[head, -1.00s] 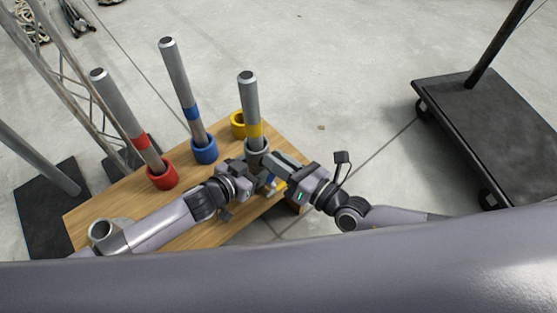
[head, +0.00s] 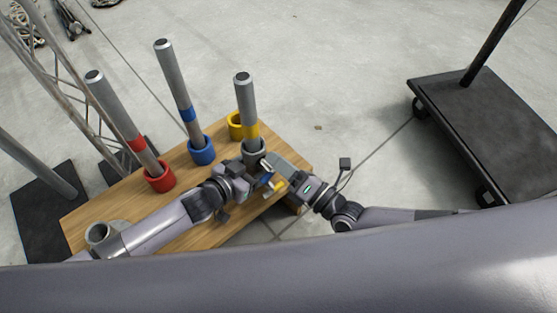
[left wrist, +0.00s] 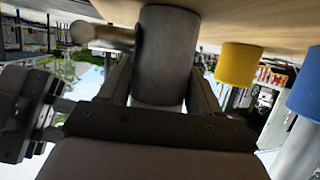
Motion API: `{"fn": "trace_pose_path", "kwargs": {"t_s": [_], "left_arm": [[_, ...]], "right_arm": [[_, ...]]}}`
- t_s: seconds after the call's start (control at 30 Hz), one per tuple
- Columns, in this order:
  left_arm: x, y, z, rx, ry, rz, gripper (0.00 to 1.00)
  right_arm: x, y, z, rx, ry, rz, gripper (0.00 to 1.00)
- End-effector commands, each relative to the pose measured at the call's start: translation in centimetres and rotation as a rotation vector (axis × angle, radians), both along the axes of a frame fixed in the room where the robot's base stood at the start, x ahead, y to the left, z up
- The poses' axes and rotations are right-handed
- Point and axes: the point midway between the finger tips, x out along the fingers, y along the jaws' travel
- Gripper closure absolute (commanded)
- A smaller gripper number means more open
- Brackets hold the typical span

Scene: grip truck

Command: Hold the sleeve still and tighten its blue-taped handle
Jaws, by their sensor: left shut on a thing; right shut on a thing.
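A grey bar (left wrist: 100,34) sticks out to the left of the sleeve there. The blue-taped handle (head: 266,180) shows partly beside the sleeve. My right gripper (head: 270,166) is shut at the handle, close to my left gripper; its exact contact is hidden.
A grey cup (head: 102,235) is at the near left. A black cart (head: 490,120) stands to the right over open floor.

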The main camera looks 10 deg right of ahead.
Motion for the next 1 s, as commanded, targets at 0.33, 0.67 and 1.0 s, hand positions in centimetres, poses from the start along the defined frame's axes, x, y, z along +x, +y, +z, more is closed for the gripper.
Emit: {"fn": "trace_pose_path", "kwargs": {"t_s": [0.33, 0.67, 1.0], "left_arm": [[0.05, -0.07, 0.10, -0.003, 0.001, 0.001, 0.92], [0.05, -0.09, 0.11, -0.005, 0.001, 0.002, 0.92], [0.04, -0.11, 0.12, -0.004, 0.000, 0.000, 0.92]], "right_arm": [[-0.28, 0.20, -0.47, 0.074, 0.054, 0.008, 1.00], [-0.32, 0.24, -0.48, 0.077, 0.056, 0.009, 1.00], [-0.14, 0.08, -0.34, 0.078, 0.051, 0.005, 0.61]]}}
